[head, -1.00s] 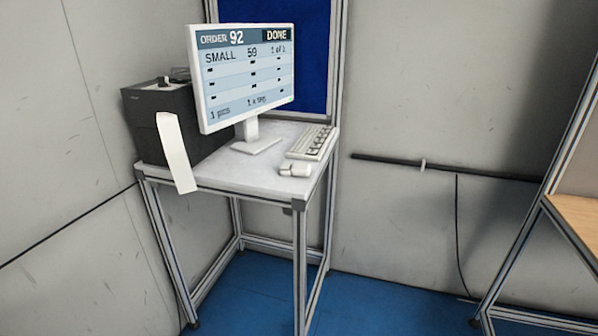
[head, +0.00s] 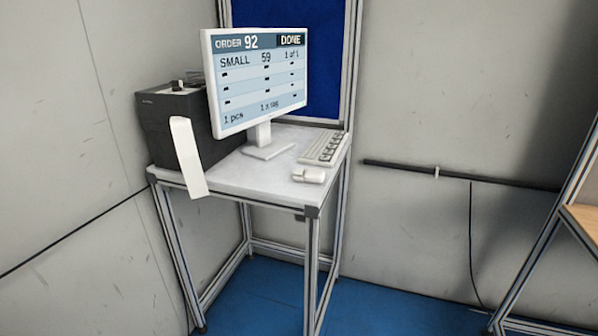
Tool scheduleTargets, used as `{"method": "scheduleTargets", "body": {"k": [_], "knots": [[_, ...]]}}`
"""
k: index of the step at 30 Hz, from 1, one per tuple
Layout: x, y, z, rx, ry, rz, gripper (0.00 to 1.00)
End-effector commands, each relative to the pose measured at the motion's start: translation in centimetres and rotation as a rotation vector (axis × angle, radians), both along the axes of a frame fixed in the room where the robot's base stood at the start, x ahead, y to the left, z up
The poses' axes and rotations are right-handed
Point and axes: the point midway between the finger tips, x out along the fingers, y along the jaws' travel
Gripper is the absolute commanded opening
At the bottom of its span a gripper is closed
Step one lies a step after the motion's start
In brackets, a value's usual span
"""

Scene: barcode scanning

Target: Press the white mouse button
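The white mouse (head: 309,175) lies on the right front part of a small white-topped table (head: 232,180), in front of the keyboard. Its separate buttons are too small to make out. The monitor (head: 258,80) stands behind and to the left of the mouse and shows order 92 with "DONE", "SMALL 59" and "1 of 1". My gripper is not in view.
A white keyboard (head: 325,148) lies behind the mouse. A black printer (head: 178,122) with a white paper strip (head: 188,158) hanging over the table edge stands at the left. A wooden-topped table (head: 584,217) is at the far right. Blue floor (head: 400,315) between the tables is clear.

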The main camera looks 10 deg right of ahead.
Motion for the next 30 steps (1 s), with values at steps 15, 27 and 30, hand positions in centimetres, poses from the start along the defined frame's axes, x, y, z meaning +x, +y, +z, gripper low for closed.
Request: {"method": "scheduleTargets", "body": {"k": [15, 27, 30], "knots": [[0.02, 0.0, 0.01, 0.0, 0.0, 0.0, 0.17], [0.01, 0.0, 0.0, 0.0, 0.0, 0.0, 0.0], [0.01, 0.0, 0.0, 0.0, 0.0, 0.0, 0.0]]}}
